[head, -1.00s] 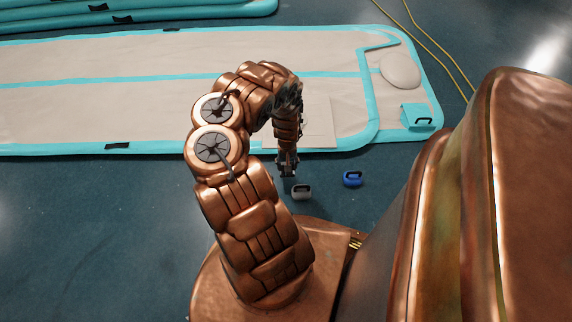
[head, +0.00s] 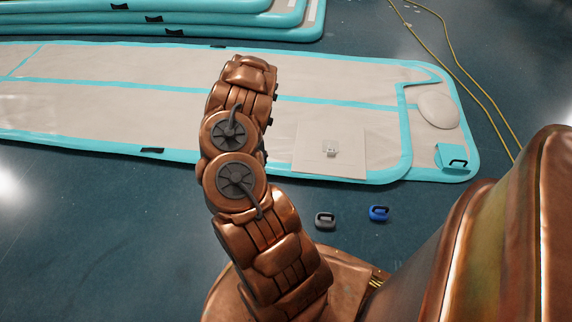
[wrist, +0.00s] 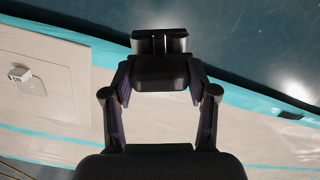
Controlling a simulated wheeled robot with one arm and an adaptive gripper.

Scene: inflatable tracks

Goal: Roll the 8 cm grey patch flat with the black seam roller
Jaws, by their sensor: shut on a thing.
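In the wrist view my gripper (wrist: 160,92) is shut on a black tool with a shiny grey cylinder across its far end, which looks like the seam roller (wrist: 160,70). The gripper is over the inflatable track near its turquoise edge, away from the pale square sheet (wrist: 38,100). A small pale piece marked "8 cm" (wrist: 19,74) is on that sheet. In the head view the sheet (head: 310,160) lies on the track's right part with the small pale piece (head: 330,148) on it. Whether this is the grey patch itself or its label I cannot tell. My arm hides the gripper there.
The beige track with turquoise edges (head: 130,108) lies across the floor. A grey handle-like item (head: 325,221) and a blue one (head: 379,213) lie on the floor before it. Stacked tracks (head: 200,20) are behind; yellow cables (head: 480,95) run at the right.

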